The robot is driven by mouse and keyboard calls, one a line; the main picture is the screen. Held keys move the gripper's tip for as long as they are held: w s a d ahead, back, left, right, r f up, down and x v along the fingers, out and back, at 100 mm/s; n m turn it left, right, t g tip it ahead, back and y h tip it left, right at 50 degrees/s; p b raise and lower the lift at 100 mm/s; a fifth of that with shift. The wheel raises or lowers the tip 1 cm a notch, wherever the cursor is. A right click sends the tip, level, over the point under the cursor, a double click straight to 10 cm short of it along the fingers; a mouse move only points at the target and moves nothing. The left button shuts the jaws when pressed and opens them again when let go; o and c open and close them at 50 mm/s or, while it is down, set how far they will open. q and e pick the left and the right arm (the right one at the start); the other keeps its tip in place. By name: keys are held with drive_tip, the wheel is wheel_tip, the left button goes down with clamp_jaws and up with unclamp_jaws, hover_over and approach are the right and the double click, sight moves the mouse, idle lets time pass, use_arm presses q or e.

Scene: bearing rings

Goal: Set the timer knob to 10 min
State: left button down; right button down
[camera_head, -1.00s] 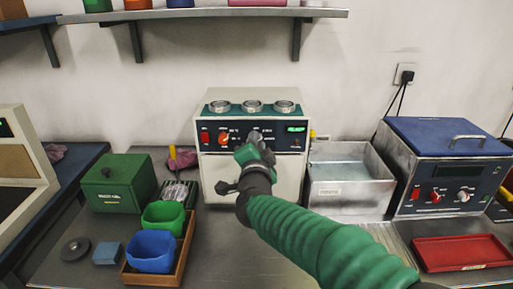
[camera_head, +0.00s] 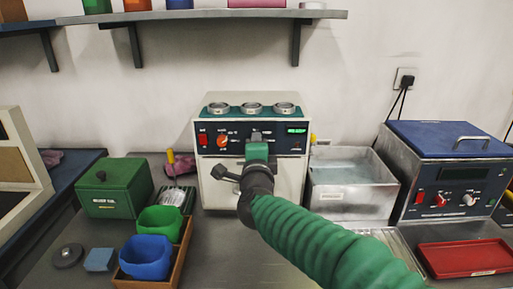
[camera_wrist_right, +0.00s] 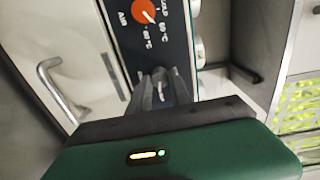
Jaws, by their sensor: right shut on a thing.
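The cream oven-like device (camera_head: 283,179) stands on the bench against the wall, with a dark control panel on its front. My right gripper (camera_head: 256,138) reaches the middle of that panel and covers most of the timer knob there. In the right wrist view my gripper (camera_wrist_right: 166,84) is shut on the timer knob (camera_wrist_right: 159,92), a small grey part showing between the fingers. The knob's pointer and its minute marks cannot be read. A green lit display (camera_head: 296,130) sits right of the gripper, too small to read. My left gripper is not in view.
An orange temperature knob (camera_head: 222,141) and a red switch (camera_head: 202,140) are left of my gripper on the panel. Metal rings (camera_head: 251,107) rest on top of the device. A metal basin (camera_head: 345,197) stands close on the right, a green box (camera_head: 110,196) on the left.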

drive_tip(key=shift+a+f, duration=0.2)
drive_tip(key=shift+f, duration=0.2)
drive_tip(key=c, duration=1.2)
unclamp_jaws()
drive_tip(key=shift+r, duration=0.2)
drive_tip(key=shift+d, duration=0.1)
